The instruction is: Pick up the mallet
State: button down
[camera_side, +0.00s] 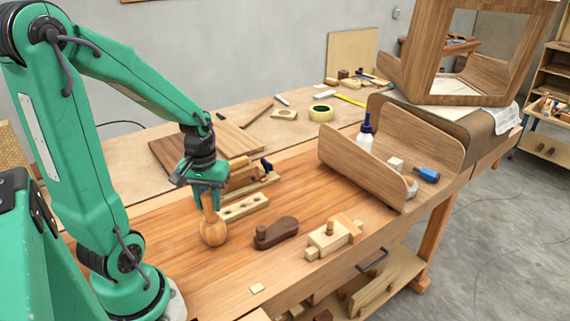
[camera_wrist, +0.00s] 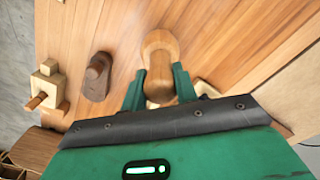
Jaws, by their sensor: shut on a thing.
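The mallet (camera_side: 213,232) is a round-headed, light-brown wooden tool. In the side view it stands head down, with its handle pointing up into my gripper (camera_side: 209,198). In the wrist view the mallet (camera_wrist: 159,55) shows between the two green fingers of my gripper (camera_wrist: 158,88). The fingers are shut on its handle. The head is at or just above the bench top; I cannot tell whether it touches. The upper part of the handle is hidden by the gripper.
A dark wooden plane (camera_side: 276,233) and a pale wooden clamp-like block (camera_side: 333,237) lie to the right. A holed pale block (camera_side: 243,208) sits close behind the mallet. A curved wooden tray (camera_side: 345,165) holds a bottle (camera_side: 366,135). Bench front is mostly clear.

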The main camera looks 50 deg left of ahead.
aim_at(207, 193)
jog(key=shift+r, duration=1.85)
jog(key=shift+d+r, duration=0.2)
jog(key=shift+r, duration=0.05)
jog(key=d+r, duration=0.6)
jog(key=d, duration=0.5)
jog(key=shift+s+d+r, duration=0.15)
jog(key=shift+r, duration=0.2)
